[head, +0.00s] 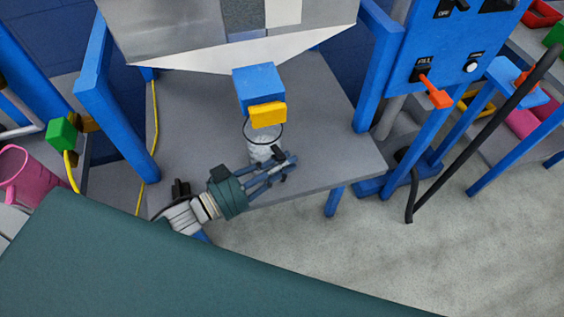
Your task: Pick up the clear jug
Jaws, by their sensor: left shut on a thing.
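The clear jug (264,135) stands on the grey shelf (330,150), under a blue block with a yellow front (267,113). Its dark round rim shows and whitish contents show through its wall. My left gripper (284,163) reaches in from the lower left, at the near side of the jug. It is shut on the jug, low on its body, and its fingers hide part of the jug's lower right. My right gripper is not in view.
A metal hopper (180,35) hangs above the shelf, with blue posts (115,120) at both sides. A blue panel with a red lever (434,92) stands at the right. A pink bucket (35,190) is at the far left. The concrete floor at right is mostly clear.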

